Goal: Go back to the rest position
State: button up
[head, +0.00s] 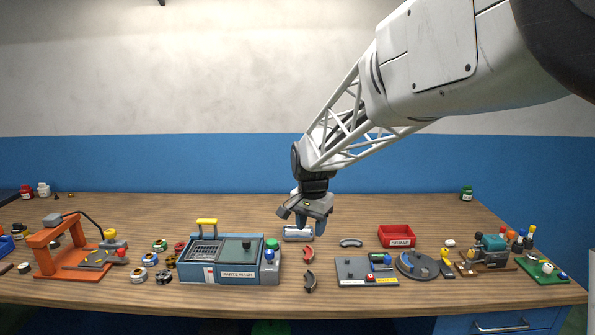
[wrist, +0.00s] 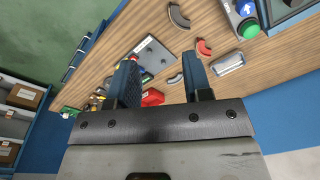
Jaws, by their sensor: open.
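My gripper (head: 305,224) hangs over the back middle of the wooden bench, at the end of my arm coming from the upper right. In the wrist view my gripper (wrist: 161,65) has its two blue-grey fingers wide apart with nothing held between them. A small silver block (head: 291,234) lies on the bench by the fingers in the head view, partly covered by them. In the wrist view the silver block (wrist: 228,64) lies to the right of the fingers, apart from them.
The parts wash unit (head: 238,276) stands left of my gripper. Curved pieces, one red (head: 308,252), one dark (head: 310,281) and one grey (head: 351,243), lie nearby. The red scrap bin (head: 397,242) and a grey plate (head: 350,270) are right. The bench behind is mostly clear.

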jog(key=s+d+r+n, duration=0.1)
jog(key=s+d, duration=0.2)
jog(key=s, duration=0.3)
jog(key=s+d+r+n+t, duration=0.1)
jog(key=s+d+r, duration=0.1)
jog(key=s+d, duration=0.35)
jog(key=s+d+r+n, duration=0.1)
jog(key=s+d, duration=0.1)
jog(key=s, duration=0.6)
jog(key=s+d+f+n, duration=0.1)
jog(key=s+d+f, duration=0.1)
jog(key=s, duration=0.6)
jog(key=s+d+f+n, duration=0.1)
jog(key=s+d+n, duration=0.1)
jog(key=s, duration=0.7)
jog(key=shift+s+d+f+t, duration=0.25)
jog(key=shift+d+f+t, duration=0.05)
jog(key=shift+f+t, duration=0.1)
